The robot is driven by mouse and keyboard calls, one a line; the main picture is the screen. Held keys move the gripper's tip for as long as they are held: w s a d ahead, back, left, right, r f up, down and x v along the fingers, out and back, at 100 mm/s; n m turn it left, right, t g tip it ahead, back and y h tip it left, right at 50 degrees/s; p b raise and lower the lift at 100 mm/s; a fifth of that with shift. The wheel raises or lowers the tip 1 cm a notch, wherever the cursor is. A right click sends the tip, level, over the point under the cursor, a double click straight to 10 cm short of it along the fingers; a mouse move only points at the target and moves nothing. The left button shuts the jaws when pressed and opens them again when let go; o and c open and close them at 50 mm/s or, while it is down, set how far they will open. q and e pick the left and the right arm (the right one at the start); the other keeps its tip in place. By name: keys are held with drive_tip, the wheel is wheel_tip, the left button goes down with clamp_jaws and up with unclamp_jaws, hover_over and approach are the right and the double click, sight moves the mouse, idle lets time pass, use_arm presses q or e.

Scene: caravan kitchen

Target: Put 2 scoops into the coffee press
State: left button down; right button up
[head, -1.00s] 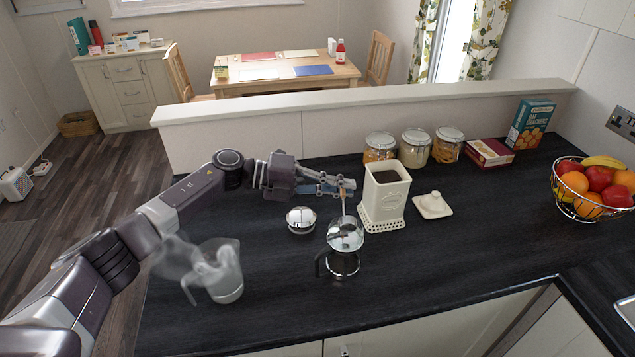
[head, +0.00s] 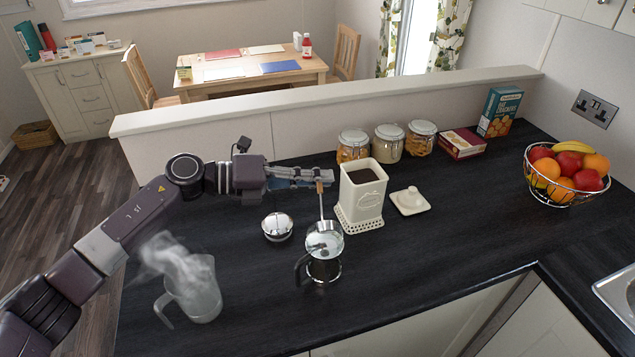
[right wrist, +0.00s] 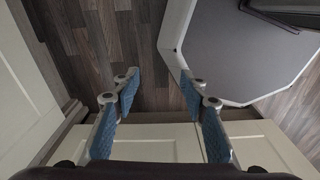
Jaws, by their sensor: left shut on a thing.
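The coffee press (head: 325,268) stands on the dark counter, its dark handle to the left. My left gripper (head: 318,180) is shut on the wooden handle of a scoop (head: 321,205) and holds it upright above the press. The scoop's thin shaft runs down to the press's mouth; whether its bowl is inside or just above is hard to tell. An open cream canister (head: 362,200) with dark ground coffee (head: 364,175) stands right of the scoop. A silver domed lid (head: 277,226) lies left of the press. My right gripper (right wrist: 160,88) is open and empty in the right wrist view.
A steaming glass jug (head: 195,297) stands front left. The canister's cream lid (head: 409,201) lies to its right. Glass jars (head: 388,142), boxes (head: 462,143) and a fruit basket (head: 567,178) stand farther back and right. The front right counter is clear.

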use_arm(q)
drive_tip(key=shift+s+d+r+m+t+b, duration=0.15)
drive_tip(key=shift+s+r+m+b, duration=0.15)
drive_tip(key=shift+r+m, duration=0.3)
drive_tip(key=shift+s+a+r+m+t+b, duration=0.1)
drive_tip(key=shift+s+r+m+t+b, duration=0.15)
drive_tip(key=shift+r+m, duration=0.3)
drive_tip(key=shift+s+d+r+m+b, duration=0.1)
drive_tip(key=shift+s+r+m+b, duration=0.35)
drive_tip(key=shift+s+m+b, duration=0.2)
drive_tip(key=s+r+m+b, duration=0.1)
drive_tip(key=m+b, duration=0.1)
drive_tip(key=s+r+m+t+b, duration=0.1)
drive_tip(key=s+b, duration=0.1)
drive_tip(key=shift+d+r+m+h, duration=0.2)
drive_tip(key=shift+r+m+h, duration=0.05)
drive_tip(key=shift+m+h, duration=0.15)
drive_tip(key=s+r+m+b, duration=0.2)
drive_tip(key=m+b, duration=0.1)
drive_tip(key=shift+s+d+r+t+h, duration=0.15)
drive_tip(key=shift+s+r+t+h, duration=0.15)
drive_tip(key=shift+h, duration=0.1)
use_arm(e)
wheel_tip(320, 180, down, 10)
drive_tip(key=w, duration=0.1)
drive_tip(key=shift+w+d+r, duration=0.15)
